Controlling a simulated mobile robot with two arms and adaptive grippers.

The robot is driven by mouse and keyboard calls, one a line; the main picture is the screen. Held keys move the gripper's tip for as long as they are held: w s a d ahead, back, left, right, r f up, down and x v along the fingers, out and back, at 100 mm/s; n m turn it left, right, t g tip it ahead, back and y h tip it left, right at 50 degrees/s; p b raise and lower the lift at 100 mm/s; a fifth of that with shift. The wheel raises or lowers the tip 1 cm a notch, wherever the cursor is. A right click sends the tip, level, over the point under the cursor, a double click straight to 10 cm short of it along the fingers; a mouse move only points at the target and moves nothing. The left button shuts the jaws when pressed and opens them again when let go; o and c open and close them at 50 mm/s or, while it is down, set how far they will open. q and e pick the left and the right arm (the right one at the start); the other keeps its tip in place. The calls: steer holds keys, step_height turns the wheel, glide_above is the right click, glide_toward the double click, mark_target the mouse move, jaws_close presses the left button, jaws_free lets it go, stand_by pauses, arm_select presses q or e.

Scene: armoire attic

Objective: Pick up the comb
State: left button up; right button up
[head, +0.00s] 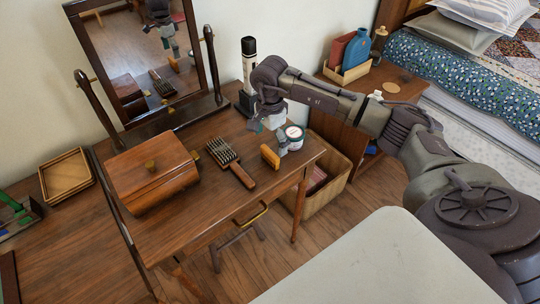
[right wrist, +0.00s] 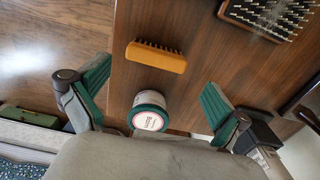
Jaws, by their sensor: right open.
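The comb (head: 270,156) is a small yellow-orange wooden piece lying near the right end of the dressing table. It also shows in the right wrist view (right wrist: 156,57), its dark teeth along one long side. My right gripper (head: 269,138) is open and empty above the table, close to the comb. In the right wrist view its two green-padded fingers (right wrist: 157,77) stand wide apart, and the comb lies beyond and between them, untouched. My left gripper is not in view.
A white and green jar (head: 294,132) stands right beside the comb. A bristled hairbrush (head: 223,151) lies to its left, then a wooden box (head: 150,172). A mirror (head: 135,50) and a dark bottle (head: 248,65) stand behind. The table's front edge (head: 245,208) is clear.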

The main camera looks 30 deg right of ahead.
mark_target(271, 151)
steer(key=shift+s+f+p, duration=0.15)
steer(key=shift+f+p, duration=0.15)
steer(key=shift+f, duration=1.1)
steer(key=shift+s+f+p, duration=0.1)
steer(key=shift+f+p, duration=0.2)
steer(key=shift+f, duration=1.05)
steer(key=c, duration=1)
